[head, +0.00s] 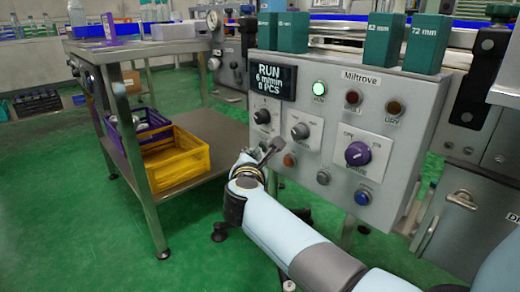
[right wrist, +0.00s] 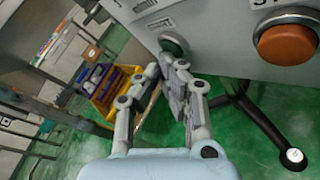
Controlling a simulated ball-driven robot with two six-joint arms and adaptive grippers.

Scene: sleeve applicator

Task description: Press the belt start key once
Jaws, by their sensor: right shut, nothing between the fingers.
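The control panel (head: 335,130) has a display (head: 273,76) reading RUN, 6 m/min, 0 PCS. A green lamp (head: 319,88) glows on it. In the right wrist view a dark green key (right wrist: 172,44) sits in a metal ring, left of an orange key (right wrist: 287,44), which also shows in the head view (head: 290,160). My right gripper (head: 270,150) is shut and empty. Its fingertips (right wrist: 172,68) are close to the green key; I cannot tell whether they touch it. In the head view the gripper hides that key. My left gripper is not in view.
A purple knob (head: 358,153), a blue key (head: 362,197) and grey knobs (head: 300,131) are on the same panel. A steel table (head: 140,47) with a yellow crate (head: 178,162) on its lower shelf stands left. Green boxes (head: 425,45) stand on top of the panel.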

